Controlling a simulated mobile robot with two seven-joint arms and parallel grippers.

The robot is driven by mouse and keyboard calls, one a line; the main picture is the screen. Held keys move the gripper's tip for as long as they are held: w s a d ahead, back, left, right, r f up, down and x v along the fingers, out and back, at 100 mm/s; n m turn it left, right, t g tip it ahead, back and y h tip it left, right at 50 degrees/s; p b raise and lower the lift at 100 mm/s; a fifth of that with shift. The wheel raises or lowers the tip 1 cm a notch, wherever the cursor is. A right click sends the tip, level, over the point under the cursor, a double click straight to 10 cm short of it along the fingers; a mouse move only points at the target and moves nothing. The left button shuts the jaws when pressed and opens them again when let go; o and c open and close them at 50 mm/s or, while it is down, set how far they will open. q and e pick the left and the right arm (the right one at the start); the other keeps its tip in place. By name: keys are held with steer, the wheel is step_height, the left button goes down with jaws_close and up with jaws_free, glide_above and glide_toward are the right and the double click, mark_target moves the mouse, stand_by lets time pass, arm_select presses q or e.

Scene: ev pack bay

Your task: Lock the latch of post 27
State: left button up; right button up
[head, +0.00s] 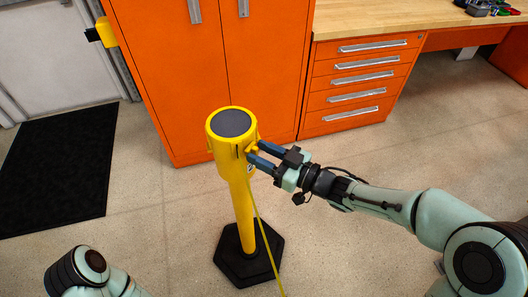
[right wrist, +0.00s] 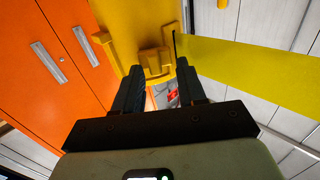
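The yellow post (head: 240,205) stands upright with a dark round cap (head: 231,122) on its head; I cannot read a number on it. A small yellow latch (head: 252,149) sticks out from the side of the head, facing my right gripper (head: 256,155). The right wrist view shows the latch (right wrist: 155,64) just ahead of and between the two dark fingertips (right wrist: 158,70). The fingers are apart, and I see no clear contact with the latch. A yellow belt (head: 264,235) leaves the head; it also shows in the right wrist view (right wrist: 240,62). My left gripper is out of the head view.
The post's black hexagonal base (head: 232,268) rests on the speckled floor. Orange cabinets (head: 220,60) stand close behind it, with an orange drawer unit (head: 355,90) under a wooden worktop (head: 400,18) to the right. A black mat (head: 60,165) lies at left. The floor around the base is clear.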

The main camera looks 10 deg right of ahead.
steer(key=v, duration=1.3)
steer(key=shift+d, duration=0.2)
steer(key=shift+s, duration=0.15)
